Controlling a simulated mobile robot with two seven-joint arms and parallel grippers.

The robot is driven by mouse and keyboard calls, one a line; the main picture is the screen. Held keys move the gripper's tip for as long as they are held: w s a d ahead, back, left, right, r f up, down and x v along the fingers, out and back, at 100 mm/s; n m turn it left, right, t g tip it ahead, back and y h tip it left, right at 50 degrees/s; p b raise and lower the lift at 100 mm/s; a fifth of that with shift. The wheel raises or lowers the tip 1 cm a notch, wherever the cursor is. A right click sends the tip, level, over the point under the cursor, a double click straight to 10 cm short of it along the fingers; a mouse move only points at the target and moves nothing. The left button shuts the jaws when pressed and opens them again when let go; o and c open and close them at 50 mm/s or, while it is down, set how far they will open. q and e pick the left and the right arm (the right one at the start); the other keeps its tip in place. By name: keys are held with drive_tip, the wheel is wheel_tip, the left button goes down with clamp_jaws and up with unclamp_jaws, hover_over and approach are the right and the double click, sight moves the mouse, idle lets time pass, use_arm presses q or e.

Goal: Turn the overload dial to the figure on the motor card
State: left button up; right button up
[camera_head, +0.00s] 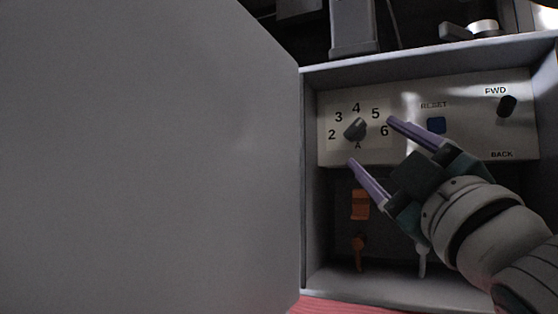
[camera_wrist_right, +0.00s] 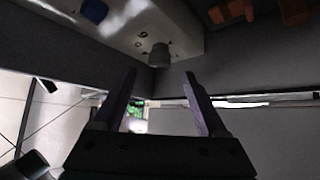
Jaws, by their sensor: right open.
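The overload dial (camera_head: 355,129) is a dark grey knob on the light panel, with the figures 2 to 6 around its top and an A below. Its ridge slants toward the upper right, seemingly between 4 and 5; the exact setting is hard to read. My right gripper (camera_head: 370,141) is open, its two purple fingers spread to either side of the dial in the head view, and nothing is between them. In the right wrist view the dial (camera_wrist_right: 159,55) stands just beyond the fingertips (camera_wrist_right: 160,76), apart from them. I see no readable motor card. My left gripper is not in view.
The panel sits inside a grey box (camera_head: 310,220). Orange parts (camera_head: 360,205) are below. A large grey panel (camera_head: 150,150) fills the left.

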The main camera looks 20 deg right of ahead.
drive_tip(key=shift+v, duration=1.9)
drive_tip(key=shift+r, duration=0.1)
